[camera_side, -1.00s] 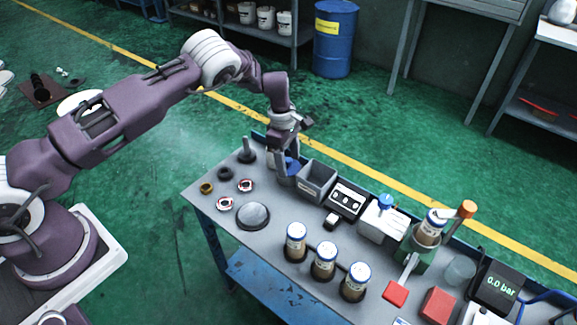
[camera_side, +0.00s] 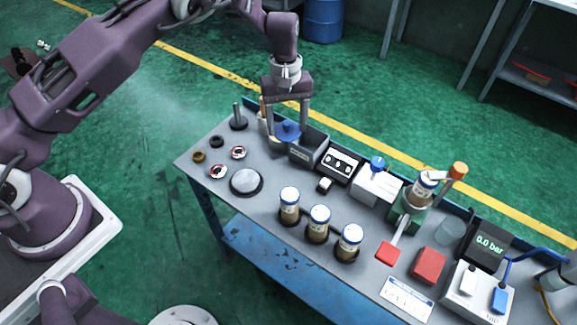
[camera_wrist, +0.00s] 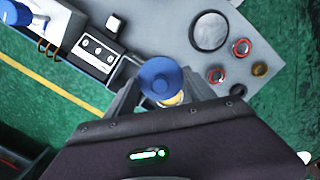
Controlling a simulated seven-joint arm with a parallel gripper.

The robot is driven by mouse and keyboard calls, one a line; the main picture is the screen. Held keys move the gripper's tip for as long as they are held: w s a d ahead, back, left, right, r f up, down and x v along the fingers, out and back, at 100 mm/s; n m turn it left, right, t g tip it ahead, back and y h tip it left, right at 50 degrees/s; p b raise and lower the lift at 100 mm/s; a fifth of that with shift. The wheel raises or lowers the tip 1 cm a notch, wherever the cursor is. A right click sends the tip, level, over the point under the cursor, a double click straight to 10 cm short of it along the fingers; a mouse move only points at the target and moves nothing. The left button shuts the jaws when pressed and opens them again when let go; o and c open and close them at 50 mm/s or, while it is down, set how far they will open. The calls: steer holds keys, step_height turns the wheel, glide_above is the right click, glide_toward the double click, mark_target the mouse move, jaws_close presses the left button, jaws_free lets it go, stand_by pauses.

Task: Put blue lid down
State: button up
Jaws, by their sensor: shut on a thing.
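My gripper (camera_side: 288,128) points down over the back left part of the grey bench. It is shut on the blue lid (camera_side: 286,131), with one finger on each side of it. In the wrist view the round blue lid (camera_wrist: 160,78) sits between the fingers, top towards the camera. The lid is just left of the open grey bin (camera_side: 309,150). I cannot tell how far its underside is from the bench top.
A black-based post (camera_side: 238,120) stands to the left, with several small rings and a round disc (camera_side: 246,181) in front. A cassette-like box (camera_side: 342,163) is right of the bin.

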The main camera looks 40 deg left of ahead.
mark_target(289, 177)
steer(key=s+d+f+m, duration=0.1)
steer(key=f+m, duration=0.1)
steer(key=f, duration=0.1)
steer(key=s+d+f+m, duration=0.1)
steer(key=f+m, duration=0.2)
steer(key=f, duration=0.1)
steer(key=s+d+f+m, duration=0.1)
steer(key=f+m, duration=0.1)
steer(key=f, duration=0.2)
steer(key=shift+s+d+f+g+y, duration=0.2)
steer(key=shift+s+f+g+y, duration=0.05)
steer(key=shift+g+y, duration=0.05)
steer(key=o, duration=1.4)
steer(key=shift+f, duration=0.15)
steer(key=shift+c, duration=0.2)
step_height(289, 177, up, 12)
steer(key=w, duration=0.1)
steer(key=shift+w+a+r, duration=0.15)
steer(key=shift+w+r, duration=0.05)
steer(key=shift+r, duration=0.05)
